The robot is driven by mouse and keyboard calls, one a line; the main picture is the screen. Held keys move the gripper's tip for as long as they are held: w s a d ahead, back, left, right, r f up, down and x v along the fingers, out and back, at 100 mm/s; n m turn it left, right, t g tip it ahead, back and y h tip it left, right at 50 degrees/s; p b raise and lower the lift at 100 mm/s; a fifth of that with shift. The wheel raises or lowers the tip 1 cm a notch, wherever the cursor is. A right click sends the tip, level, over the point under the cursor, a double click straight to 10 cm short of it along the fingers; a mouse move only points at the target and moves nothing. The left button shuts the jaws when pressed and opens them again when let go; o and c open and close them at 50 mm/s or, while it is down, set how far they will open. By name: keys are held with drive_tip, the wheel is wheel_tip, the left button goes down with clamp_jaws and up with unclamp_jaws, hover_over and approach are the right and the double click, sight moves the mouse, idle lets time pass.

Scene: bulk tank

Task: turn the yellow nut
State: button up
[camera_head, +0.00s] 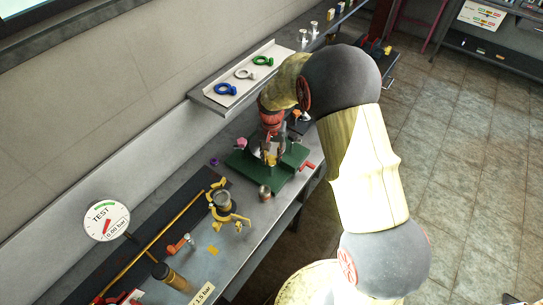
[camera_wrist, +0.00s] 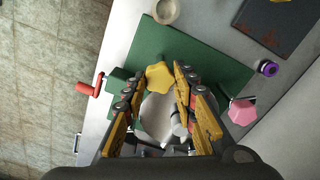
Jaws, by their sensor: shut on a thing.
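The yellow nut (camera_wrist: 159,76) is a lobed knob above the green base plate (camera_wrist: 165,45). In the wrist view it sits between the two fingertips of my gripper (camera_wrist: 158,72), which is shut on it. In the head view only a small yellow part of the nut (camera_head: 270,159) shows, below my gripper (camera_head: 272,146). A pale round part (camera_wrist: 158,112) of the fixture shows between my fingers, partly hidden by them.
A red handle (camera_wrist: 88,89) sticks out at the left of the fixture in the wrist view, and a pink knob (camera_wrist: 242,111) is at the right. A small round cup (camera_wrist: 166,11) stands beside the plate. A shelf (camera_head: 228,100) with ring bolts is behind the bench.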

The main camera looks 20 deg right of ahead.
sight(271, 158)
drive_tip(key=shift+m, duration=1.3)
drive_tip(key=o, duration=1.2)
drive_tip(key=shift+c, duration=0.2)
wheel_tip(271, 158, up, 12)
